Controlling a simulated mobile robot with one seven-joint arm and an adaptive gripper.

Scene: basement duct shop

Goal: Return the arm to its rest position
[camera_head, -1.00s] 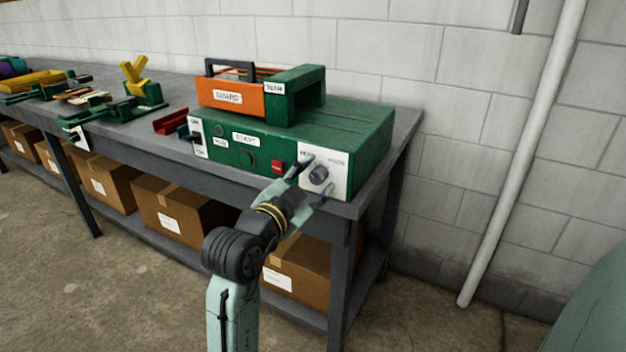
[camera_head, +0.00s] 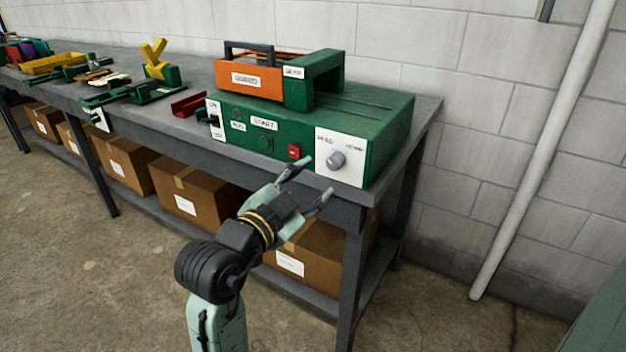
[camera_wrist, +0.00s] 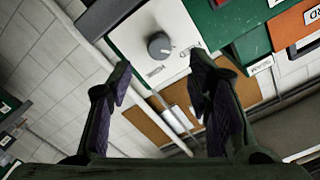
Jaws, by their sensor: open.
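My gripper (camera_head: 318,182) is open and empty in the head view, in front of the bench edge and below the machine's front panel. It is apart from the grey knob (camera_head: 336,160) on the white plate at the right end of the green machine (camera_head: 390,128). In the wrist view, my gripper's two fingers (camera_wrist: 165,90) are spread, with the knob (camera_wrist: 159,45) beyond and between them. Nothing is between the fingers.
The grey workbench (camera_head: 425,115) runs along a block wall. An orange guard (camera_head: 250,79) sits on the machine. Cardboard boxes (camera_head: 190,196) fill the lower shelf. A white pipe (camera_head: 545,150) leans at right. Bare floor (camera_head: 90,270) is open at front left.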

